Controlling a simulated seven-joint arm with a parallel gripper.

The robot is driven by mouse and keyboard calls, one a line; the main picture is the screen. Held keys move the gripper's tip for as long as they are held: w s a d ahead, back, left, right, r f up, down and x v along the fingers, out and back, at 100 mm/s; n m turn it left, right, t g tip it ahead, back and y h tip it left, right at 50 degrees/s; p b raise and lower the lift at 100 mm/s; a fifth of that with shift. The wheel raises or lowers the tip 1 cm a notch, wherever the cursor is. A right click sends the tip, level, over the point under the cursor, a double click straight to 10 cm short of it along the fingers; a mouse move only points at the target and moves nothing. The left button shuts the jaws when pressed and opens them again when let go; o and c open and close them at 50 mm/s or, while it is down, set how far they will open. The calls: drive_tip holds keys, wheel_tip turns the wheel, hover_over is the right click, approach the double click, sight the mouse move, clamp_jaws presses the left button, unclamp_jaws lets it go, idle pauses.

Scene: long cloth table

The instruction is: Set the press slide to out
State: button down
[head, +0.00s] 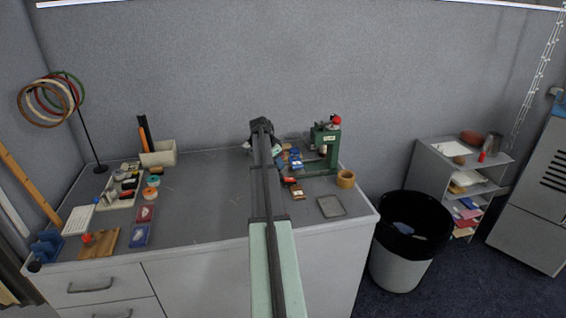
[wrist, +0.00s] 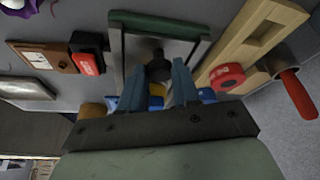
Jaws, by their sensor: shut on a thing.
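The green press (head: 328,150) with a red ball knob on top stands at the back right of the table, right of my arm. In the wrist view, a grey framed part with a green bar (wrist: 160,25) lies ahead of my gripper; I take it to be the press slide. A dark round knob (wrist: 158,68) sits in it. My gripper (wrist: 161,68) has its two blue fingers on either side of this knob and is shut on it. In the head view my arm hides the gripper's fingers, and how far the slide is out cannot be told.
A red roll (wrist: 227,77) and a wooden frame (wrist: 250,40) lie close on the right in the wrist view. A red and black block (wrist: 87,55) lies on the left. A wooden cup (head: 346,180) and a grey tray (head: 331,206) stand near the table's right end.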

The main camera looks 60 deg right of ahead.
drive_tip(key=shift+w+a, duration=0.2)
drive_tip(key=shift+w, duration=0.05)
drive_tip(key=c, duration=1.1)
unclamp_jaws()
drive_tip(key=shift+o, duration=1.4)
drive_tip(key=shift+s, duration=0.1)
drive_tip(key=v, duration=1.3)
drive_tip(key=shift+r, duration=0.4)
drive_tip(key=shift+a, duration=0.15)
